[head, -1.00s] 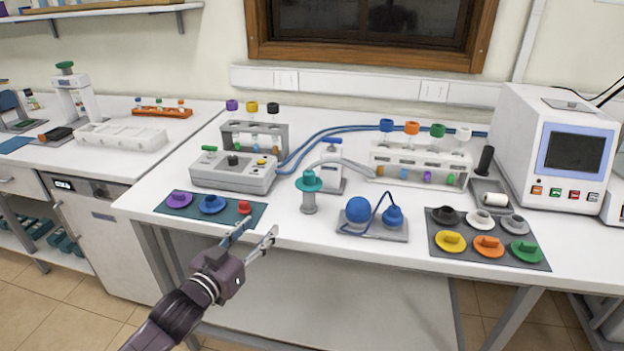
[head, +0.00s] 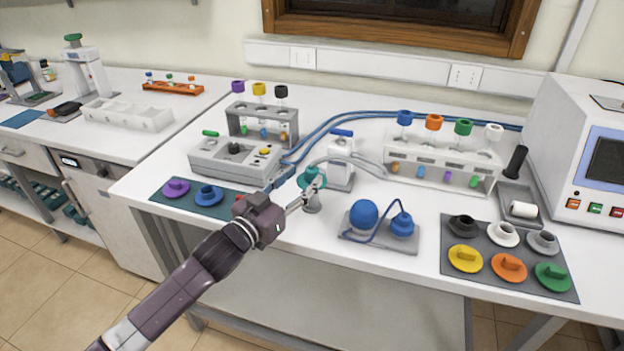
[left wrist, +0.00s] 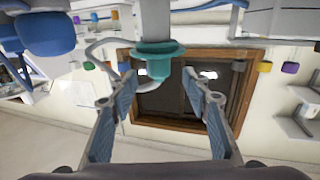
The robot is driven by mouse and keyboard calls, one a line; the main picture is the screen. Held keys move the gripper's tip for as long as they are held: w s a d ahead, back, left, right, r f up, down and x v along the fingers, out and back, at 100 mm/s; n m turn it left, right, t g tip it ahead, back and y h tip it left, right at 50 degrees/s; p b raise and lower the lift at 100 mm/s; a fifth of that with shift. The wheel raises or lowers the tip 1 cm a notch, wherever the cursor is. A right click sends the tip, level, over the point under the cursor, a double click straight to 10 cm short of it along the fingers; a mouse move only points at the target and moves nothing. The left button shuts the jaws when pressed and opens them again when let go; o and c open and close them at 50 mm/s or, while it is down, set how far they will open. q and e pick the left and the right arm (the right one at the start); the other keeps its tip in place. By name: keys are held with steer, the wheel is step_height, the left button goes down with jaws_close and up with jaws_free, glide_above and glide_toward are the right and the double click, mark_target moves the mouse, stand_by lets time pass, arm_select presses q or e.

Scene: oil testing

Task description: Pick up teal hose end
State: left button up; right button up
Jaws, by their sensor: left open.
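The teal hose end (head: 308,175) is a flanged cap on top of a short grey post (head: 312,204) near the table's front edge. A grey hose (head: 350,160) arches by it from the back. My left gripper (head: 318,186) reaches in from the left at its height, partly covering it. In the left wrist view the teal hose end (left wrist: 158,55) appears upside down, between and just beyond the open fingertips (left wrist: 160,78). No grip on it shows. My right gripper is not in view.
A blue bulb assembly (head: 380,240) on a grey plate stands close to the right of the post. A grey control box (head: 235,160) and a tube rack (head: 262,112) stand behind my arm. A dark mat (head: 560,272) with several caps lies at the right.

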mark_target(308, 174)
arm_select(q)
steer(key=x, duration=0.3)
steer(key=shift+w+d+p, duration=0.3)
steer(key=shift+p, duration=0.05)
steer(key=shift+w+d+f, duration=0.1)
steer(key=shift+w+d, duration=0.15)
steer(key=shift+w, duration=0.15)
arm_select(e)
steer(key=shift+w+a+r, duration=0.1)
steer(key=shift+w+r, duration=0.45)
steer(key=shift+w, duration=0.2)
arm_select(q)
jaws_close()
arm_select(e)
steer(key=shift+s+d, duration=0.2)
